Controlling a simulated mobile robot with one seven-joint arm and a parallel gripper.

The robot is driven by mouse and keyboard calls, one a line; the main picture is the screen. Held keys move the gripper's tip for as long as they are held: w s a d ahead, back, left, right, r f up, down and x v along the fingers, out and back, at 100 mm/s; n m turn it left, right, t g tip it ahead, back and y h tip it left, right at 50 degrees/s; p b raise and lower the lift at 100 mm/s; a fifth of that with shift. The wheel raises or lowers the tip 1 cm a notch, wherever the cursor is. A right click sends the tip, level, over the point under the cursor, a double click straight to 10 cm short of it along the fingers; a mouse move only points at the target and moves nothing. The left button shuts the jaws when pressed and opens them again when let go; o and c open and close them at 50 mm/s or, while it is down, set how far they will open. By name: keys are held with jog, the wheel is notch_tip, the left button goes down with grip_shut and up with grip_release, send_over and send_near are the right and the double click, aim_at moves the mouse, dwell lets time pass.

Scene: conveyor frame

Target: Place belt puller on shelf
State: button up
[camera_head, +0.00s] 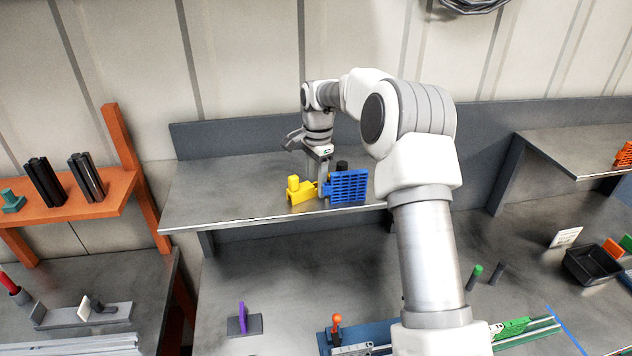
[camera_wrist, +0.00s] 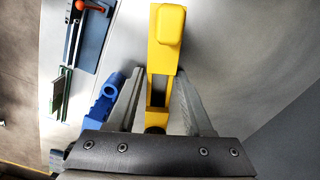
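A yellow block-like part (camera_head: 303,196) with a raised knob stands on the raised grey shelf (camera_head: 235,202), near its front edge. I take it to be the belt puller, but the frames do not settle this. In the wrist view the yellow part (camera_wrist: 166,62) reaches in between the two fingers of my gripper (camera_wrist: 160,88). The fingers lie close on both sides. I cannot tell whether they press on it. My gripper (camera_head: 322,168) points down at the shelf, right of the yellow knob.
A blue slotted part (camera_head: 348,187) stands right beside my gripper; it also shows left of the fingers in the wrist view (camera_wrist: 106,100). A dark cylinder (camera_head: 342,166) is behind it. The shelf's left half is clear. A back wall (camera_head: 240,136) closes the shelf.

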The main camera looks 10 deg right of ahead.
jog(key=shift+r, duration=0.1)
notch_tip(320, 180, up, 12)
jog(key=s+r+n+t+h, duration=0.15)
jog(key=s+r+n, duration=0.3)
jog(key=s, duration=0.45)
jog(key=s+r+n+t+y, duration=0.1)
jog(key=s+r+n+t, duration=0.15)
jog(key=s+r, duration=0.5)
jog(key=s+d+f+n+t, duration=0.1)
jog(key=s+f+n, duration=0.25)
jog(key=s, duration=0.75)
jog(key=s+f+n+t, duration=0.1)
jog(key=s+f+n, duration=0.3)
jog(key=s, duration=0.8)
notch_tip(320, 180, down, 9)
jog(key=w+b, duration=0.1)
jog(key=b, duration=0.6)
jog(key=shift+w+r+m, duration=0.2)
jog(key=shift+w+m, duration=0.05)
jog(key=shift+m, duration=0.2)
